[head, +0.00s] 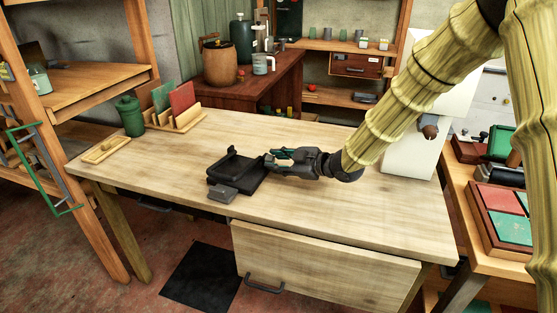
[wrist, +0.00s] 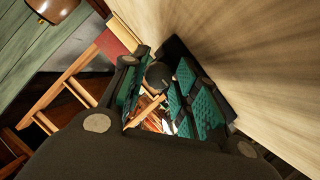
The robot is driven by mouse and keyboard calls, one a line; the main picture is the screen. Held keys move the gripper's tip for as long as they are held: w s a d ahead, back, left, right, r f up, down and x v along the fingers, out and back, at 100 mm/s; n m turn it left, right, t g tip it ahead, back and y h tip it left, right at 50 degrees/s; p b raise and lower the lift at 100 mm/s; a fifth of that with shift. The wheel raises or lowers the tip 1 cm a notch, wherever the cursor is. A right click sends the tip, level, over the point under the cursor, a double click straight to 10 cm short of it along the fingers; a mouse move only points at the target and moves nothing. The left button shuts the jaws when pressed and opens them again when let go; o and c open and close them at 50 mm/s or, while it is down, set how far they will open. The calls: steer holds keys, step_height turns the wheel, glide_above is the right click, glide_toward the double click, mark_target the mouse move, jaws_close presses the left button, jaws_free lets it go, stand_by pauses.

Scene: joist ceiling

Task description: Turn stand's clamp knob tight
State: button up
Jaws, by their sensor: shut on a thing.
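The black stand (head: 237,173) lies low on the wooden workbench, left of my gripper. My gripper (head: 274,158) reaches in from the right, close above the bench top, with its fingertips at the stand's right side. In the wrist view my gripper (wrist: 155,85) has its teal-padded fingers on either side of a dark round knob (wrist: 158,74), shut on it. The knob is hidden by the fingers in the head view. How tight the clamp is cannot be seen.
A small grey block (head: 222,193) sits at the stand's front edge. A green canister (head: 131,116), a wooden rack with cards (head: 178,121) and a small wooden tray (head: 106,150) stand at the back left. The bench's front right (head: 350,215) is clear.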

steer(key=o, duration=0.7)
steer(key=shift+o, duration=0.2)
steer(key=v, duration=1.2)
steer(key=shift+d, duration=0.1)
steer(key=shift+f, duration=0.1)
